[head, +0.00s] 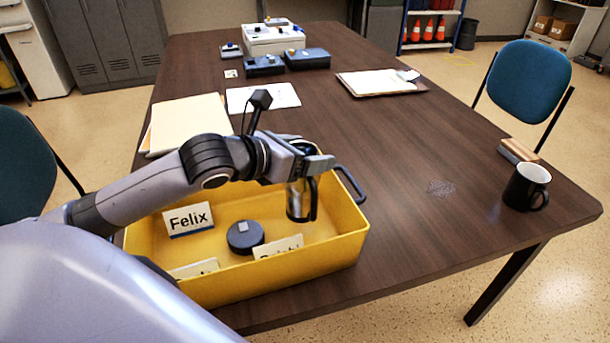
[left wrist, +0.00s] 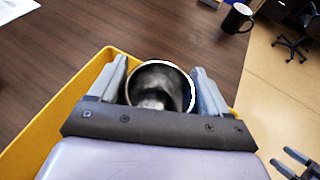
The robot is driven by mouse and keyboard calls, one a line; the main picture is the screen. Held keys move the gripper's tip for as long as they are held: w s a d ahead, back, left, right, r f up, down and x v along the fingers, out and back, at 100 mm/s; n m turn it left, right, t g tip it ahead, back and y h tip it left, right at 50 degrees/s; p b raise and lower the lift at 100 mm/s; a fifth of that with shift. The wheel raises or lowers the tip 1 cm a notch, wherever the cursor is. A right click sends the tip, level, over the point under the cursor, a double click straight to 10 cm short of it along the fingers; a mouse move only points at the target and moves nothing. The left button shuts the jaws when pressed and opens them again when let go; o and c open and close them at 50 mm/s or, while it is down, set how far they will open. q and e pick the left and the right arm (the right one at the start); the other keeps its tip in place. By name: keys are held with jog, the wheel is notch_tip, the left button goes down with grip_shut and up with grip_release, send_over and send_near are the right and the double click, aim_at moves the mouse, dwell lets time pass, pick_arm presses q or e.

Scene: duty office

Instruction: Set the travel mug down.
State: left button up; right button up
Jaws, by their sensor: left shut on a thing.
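The travel mug (head: 298,200) is a steel cylinder with a dark handle, roughly upright. My left gripper (head: 308,163) is shut on it near its top. In the left wrist view, the mug's open round mouth (left wrist: 160,88) shows between the two fingers (left wrist: 160,95). In the head view the mug hangs within the right part of a yellow bin (head: 345,240); I cannot tell whether its base touches the bin floor. My right gripper (left wrist: 291,164) shows only at the lower right corner of the left wrist view, its two fingers apart and empty.
The bin holds a dark round object (head: 245,237), a "Felix" card (head: 188,219) and other partly hidden cards. A black mug (head: 526,187) and a wood-topped block (head: 518,151) stand at the right table edge. The table (head: 410,190) between bin and black mug is clear.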

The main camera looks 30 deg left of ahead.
pick_arm(q)
jog(key=shift+f+b, duration=0.4)
jog(key=shift+f, duration=1.7)
jog(key=shift+f, duration=0.15)
jog(key=o, duration=1.6)
jog(key=shift+s+a, duration=0.1)
jog(key=shift+s, duration=0.15)
jog(key=p+v, duration=0.2)
jog(key=v, duration=0.9)
jog(key=shift+r+p, duration=0.25)
jog(key=shift+p, duration=0.1)
